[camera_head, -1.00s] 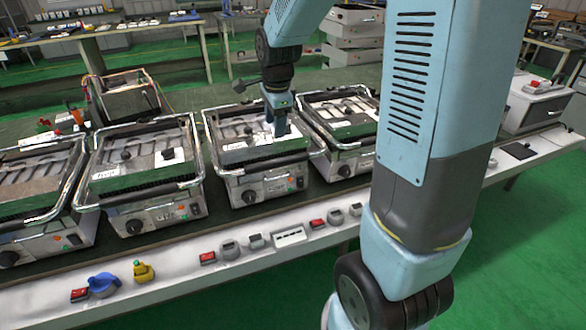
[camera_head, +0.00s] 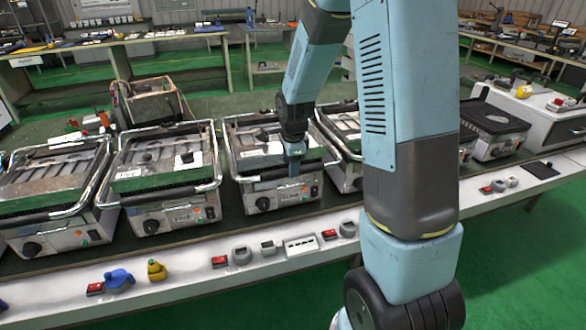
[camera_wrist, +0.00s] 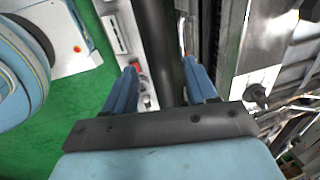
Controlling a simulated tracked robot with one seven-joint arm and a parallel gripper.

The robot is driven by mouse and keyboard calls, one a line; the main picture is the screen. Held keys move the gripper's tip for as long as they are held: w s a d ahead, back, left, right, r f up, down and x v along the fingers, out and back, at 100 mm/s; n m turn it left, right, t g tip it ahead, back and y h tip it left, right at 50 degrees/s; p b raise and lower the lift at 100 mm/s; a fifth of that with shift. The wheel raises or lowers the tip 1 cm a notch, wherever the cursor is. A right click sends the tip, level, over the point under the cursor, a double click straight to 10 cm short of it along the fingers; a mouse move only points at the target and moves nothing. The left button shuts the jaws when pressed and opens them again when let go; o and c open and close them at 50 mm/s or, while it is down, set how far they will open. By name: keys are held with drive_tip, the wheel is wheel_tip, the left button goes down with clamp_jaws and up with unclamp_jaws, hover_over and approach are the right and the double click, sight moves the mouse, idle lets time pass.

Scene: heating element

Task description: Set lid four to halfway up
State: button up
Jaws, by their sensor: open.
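A row of grills with hinged lids and chrome front handles stands on the bench: a left one (camera_head: 50,185), a second (camera_head: 160,172), a third (camera_head: 238,150) and one partly behind my arm (camera_head: 345,122). A flat dark-topped unit (camera_head: 493,122) stands farther right. No lid number is readable, so I cannot tell which is lid four. The lids look down. My gripper (camera_head: 293,165) is open at the front handle of the third grill. In the wrist view its fingers (camera_wrist: 160,80) stand on either side of a dark bar (camera_wrist: 165,45); contact is unclear.
Red switches, a blue knob (camera_head: 118,278) and a yellow knob (camera_head: 156,270) sit along the bench's white front edge (camera_head: 200,287). An opened unit (camera_head: 150,100) stands behind the row. My arm hides part of the right side. Green floor is clear in front.

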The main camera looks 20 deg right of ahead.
drive_tip(key=shift+w+f, duration=0.25)
drive_tip(key=shift+f, duration=0.9)
drive_tip(key=shift+c, duration=0.5)
clamp_jaws()
